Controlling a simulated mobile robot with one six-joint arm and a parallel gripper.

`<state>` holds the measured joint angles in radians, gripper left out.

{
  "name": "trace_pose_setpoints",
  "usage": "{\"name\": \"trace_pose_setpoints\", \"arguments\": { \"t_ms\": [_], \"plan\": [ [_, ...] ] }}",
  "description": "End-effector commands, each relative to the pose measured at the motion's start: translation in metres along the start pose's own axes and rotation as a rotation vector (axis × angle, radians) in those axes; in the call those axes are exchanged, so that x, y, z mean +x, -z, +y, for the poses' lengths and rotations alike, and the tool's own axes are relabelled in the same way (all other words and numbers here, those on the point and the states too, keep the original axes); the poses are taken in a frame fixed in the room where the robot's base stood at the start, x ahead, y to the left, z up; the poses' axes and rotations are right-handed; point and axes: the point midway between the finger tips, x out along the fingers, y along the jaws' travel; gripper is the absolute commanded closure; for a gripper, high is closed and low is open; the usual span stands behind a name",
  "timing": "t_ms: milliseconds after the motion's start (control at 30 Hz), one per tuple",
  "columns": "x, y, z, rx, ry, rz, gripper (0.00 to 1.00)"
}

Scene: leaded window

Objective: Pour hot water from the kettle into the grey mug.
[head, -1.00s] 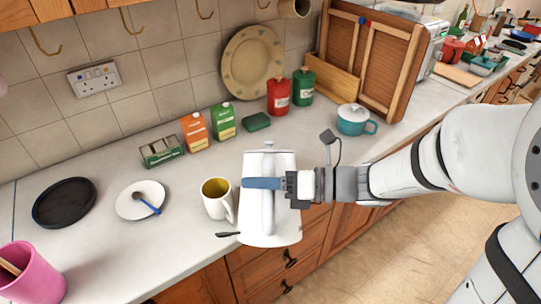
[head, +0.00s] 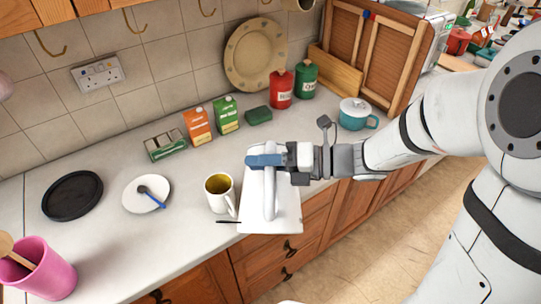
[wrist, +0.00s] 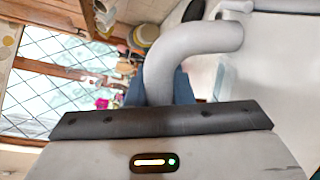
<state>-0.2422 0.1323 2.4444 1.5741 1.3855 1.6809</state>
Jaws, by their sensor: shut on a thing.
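The white kettle (head: 285,205) is right of the mug in the head view, its body overlapping the counter's front edge in the picture. My gripper (head: 267,161), with blue fingers, is shut on the kettle's pale handle. The wrist view shows the curved grey handle (wrist: 195,48) and part of the white body (wrist: 285,85). I cannot tell how far the kettle is above the counter. The mug (head: 223,201) stands upright on the counter, pale outside and olive-yellow inside, its handle toward the kettle. The kettle's spout is not clear, and no water stream shows.
A white plate (head: 134,201) with a blue-handled spoon, a black dish (head: 72,197) and a pink pot (head: 45,275) are to the left. Cartons (head: 198,128), a green block (head: 258,116) and canisters (head: 281,88) stand behind.

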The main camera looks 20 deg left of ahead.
Motion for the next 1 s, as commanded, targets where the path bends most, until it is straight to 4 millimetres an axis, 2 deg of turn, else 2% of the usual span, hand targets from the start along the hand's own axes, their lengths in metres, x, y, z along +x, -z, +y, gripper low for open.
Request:
{"name": "trace_pose_setpoints", "arguments": {
  "t_ms": [233,1000],
  "plan": [
    [0.0003,-0.0069,0.0033,0.024,-0.003,0.004,1.0],
    [0.0016,-0.0124,0.006,0.063,-0.003,0.013,1.0]
  ]
}}
